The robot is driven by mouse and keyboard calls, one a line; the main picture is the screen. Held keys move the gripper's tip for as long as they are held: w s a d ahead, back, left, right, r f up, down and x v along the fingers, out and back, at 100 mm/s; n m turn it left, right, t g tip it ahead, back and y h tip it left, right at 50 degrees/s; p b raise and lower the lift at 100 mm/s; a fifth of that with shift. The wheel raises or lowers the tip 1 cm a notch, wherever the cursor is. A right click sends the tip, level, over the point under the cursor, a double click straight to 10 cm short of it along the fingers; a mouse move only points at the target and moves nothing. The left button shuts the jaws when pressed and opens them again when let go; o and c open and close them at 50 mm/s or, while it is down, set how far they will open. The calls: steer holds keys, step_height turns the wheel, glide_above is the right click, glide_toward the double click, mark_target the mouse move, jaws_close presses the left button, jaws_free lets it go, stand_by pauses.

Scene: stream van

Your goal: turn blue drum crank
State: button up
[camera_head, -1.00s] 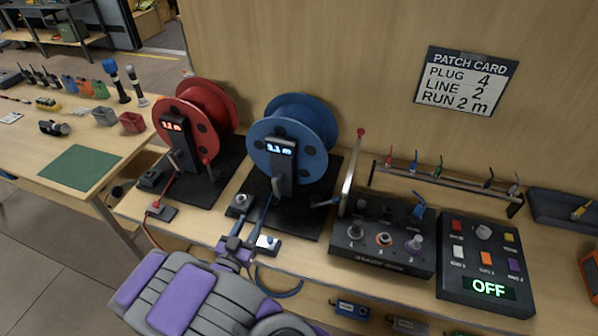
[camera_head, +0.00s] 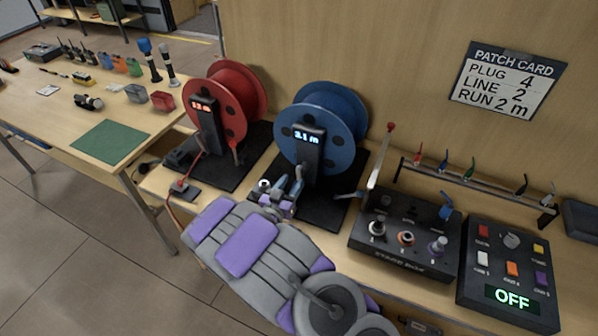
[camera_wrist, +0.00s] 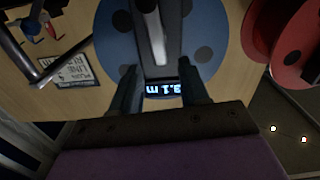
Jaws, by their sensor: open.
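The blue drum (camera_head: 345,115) stands on a black base plate behind the bench front. A dark post with a lit display (camera_head: 307,137) reading 3.1 m stands before it. My gripper (camera_head: 291,180) is low in front of this post, open and empty. In the wrist view, which is upside down, the fingers of my gripper (camera_wrist: 158,70) stand apart, either side of the post and display (camera_wrist: 163,90). A grey rounded piece (camera_wrist: 147,5), perhaps the crank grip, shows at the top edge beyond the fingertips. My gripper hides the crank area in the head view.
The red drum (camera_head: 225,95) stands close on the left. A black control box (camera_head: 405,245) with knobs and a red-tipped lever (camera_head: 381,155) stand to the right, then a button box (camera_head: 510,280) showing OFF. A patch card (camera_head: 508,80) hangs on the wall behind.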

mark_target(298, 172)
steer(key=shift+b+x, duration=0.6)
steer(key=shift+x, duration=2.85)
steer(key=shift+c, duration=0.2)
jaws_close()
